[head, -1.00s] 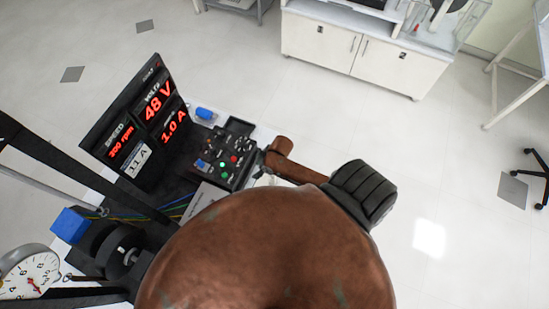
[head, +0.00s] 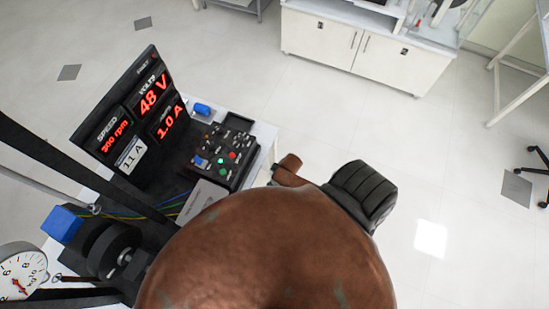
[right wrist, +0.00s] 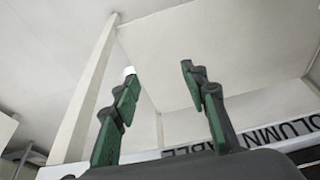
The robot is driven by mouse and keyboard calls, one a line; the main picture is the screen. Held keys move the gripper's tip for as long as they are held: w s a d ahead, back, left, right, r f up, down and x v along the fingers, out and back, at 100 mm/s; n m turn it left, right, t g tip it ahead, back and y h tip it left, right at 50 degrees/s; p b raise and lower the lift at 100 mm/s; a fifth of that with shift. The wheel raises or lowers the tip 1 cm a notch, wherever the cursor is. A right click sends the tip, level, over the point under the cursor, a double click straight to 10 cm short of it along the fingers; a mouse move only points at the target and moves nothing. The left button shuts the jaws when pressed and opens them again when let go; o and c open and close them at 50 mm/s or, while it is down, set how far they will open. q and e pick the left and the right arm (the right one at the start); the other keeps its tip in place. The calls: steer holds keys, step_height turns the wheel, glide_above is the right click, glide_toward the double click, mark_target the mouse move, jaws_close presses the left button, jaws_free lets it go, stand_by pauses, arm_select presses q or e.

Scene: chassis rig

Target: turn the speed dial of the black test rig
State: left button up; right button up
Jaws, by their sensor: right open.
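The black test rig has a tilted display board (head: 128,118) reading SPEED 300 rpm, 48 V and 1.0 A. In front of it stands a black control panel (head: 226,171) with dark knobs and green and red buttons. I cannot tell which knob is the speed dial. My right gripper (right wrist: 158,72) shows in the right wrist view, open and empty, with its green and black fingers pointing up in the picture. The control panel is not in that view. My right gripper is hidden in the head view, and my left gripper is in neither view.
A blue block (head: 62,224), a black cylindrical part (head: 112,250) and a round white gauge (head: 22,270) are at lower left. A white cabinet (head: 352,50) stands at the back. Open tiled floor lies right of the rig. The right wrist view shows a lettered strip (right wrist: 283,132).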

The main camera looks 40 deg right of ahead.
steer(key=shift+s+d+f, duration=0.15)
steer(key=shift+s+f, duration=0.1)
steer(key=shift+f, duration=0.3)
steer(key=shift+c, duration=0.2)
